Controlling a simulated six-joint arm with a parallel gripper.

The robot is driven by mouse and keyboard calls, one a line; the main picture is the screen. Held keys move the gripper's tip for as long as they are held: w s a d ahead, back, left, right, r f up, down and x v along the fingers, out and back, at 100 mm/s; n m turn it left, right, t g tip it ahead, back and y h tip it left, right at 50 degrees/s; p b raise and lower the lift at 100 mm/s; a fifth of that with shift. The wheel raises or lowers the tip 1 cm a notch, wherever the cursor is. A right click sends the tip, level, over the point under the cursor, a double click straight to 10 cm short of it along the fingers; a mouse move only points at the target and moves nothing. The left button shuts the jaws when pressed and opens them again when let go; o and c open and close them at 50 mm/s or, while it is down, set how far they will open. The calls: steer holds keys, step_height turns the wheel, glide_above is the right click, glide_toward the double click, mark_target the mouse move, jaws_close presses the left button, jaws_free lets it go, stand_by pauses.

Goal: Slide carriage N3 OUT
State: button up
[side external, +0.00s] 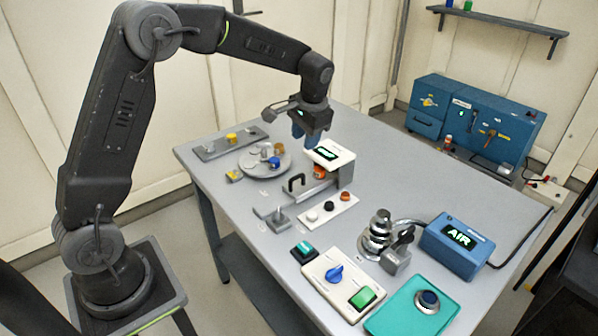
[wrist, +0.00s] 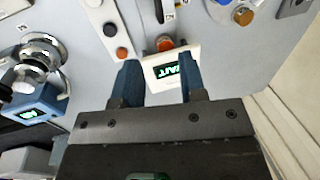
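No N3 label is readable, so I cannot say for certain which part is carriage N3. A grey slide with a black handle (side external: 296,183) lies mid-table in the side view, in front of a white-topped box with a green lit display (side external: 328,153). The dark handle also shows at the top of the wrist view (wrist: 158,10). An orange round part (side external: 319,172) sits under the display's near edge. My gripper (side external: 305,131) hangs above the table behind the display box. In the wrist view its two blue fingers (wrist: 157,62) are apart, with nothing between them but the display beyond.
A round plate (side external: 264,161) with small pucks is left of the display box. A white strip with knobs (side external: 329,211) lies in front. A metal stack (side external: 380,228), the AIR box (side external: 458,243) and a switch panel (side external: 342,284) fill the table's near right. The far right tabletop is clear.

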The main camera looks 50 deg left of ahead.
mark_target(299, 176)
steer(key=f, duration=0.4)
steer(key=a+f, duration=0.1)
steer(key=f, duration=0.3)
steer(key=a+f, duration=0.1)
steer(key=f, duration=0.3)
steer(key=shift+a, duration=0.2)
steer(key=shift+c, duration=0.2)
jaws_close()
